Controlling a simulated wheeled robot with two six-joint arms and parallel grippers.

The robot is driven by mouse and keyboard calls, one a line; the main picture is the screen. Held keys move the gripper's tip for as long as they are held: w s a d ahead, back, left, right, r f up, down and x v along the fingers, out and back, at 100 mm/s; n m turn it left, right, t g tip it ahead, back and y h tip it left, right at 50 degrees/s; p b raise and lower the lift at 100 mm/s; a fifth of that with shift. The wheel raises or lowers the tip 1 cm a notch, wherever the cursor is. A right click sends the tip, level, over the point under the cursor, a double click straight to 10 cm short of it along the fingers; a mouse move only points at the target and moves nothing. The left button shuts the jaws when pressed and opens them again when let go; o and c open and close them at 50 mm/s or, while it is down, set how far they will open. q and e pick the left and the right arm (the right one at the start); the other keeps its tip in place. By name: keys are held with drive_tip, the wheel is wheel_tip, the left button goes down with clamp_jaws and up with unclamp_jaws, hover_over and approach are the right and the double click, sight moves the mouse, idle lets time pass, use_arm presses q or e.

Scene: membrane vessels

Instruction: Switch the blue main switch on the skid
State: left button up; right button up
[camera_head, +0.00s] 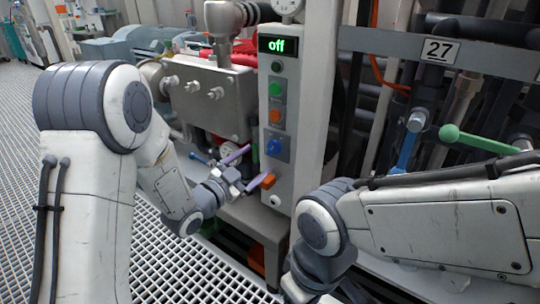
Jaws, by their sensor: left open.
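The blue main switch (274,147) is a dark blue knob on a blue plate, low on the front of a narrow grey control panel (296,185). I cannot tell whether a finger touches the panel. My right arm (430,225) comes in from the right, and its gripper is out of view.
Green (275,89) and orange (277,115) buttons sit above the switch, and an orange part (268,181) below it. A steel box (208,98) stands left of the panel. A green-handled valve (480,139) is at the right. Grating floor (165,265) lies in front.

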sight(271, 149)
use_arm(q)
drive_tip(key=b+x, duration=0.1)
drive_tip(key=x, duration=0.6)
drive_tip(key=c, duration=1.4)
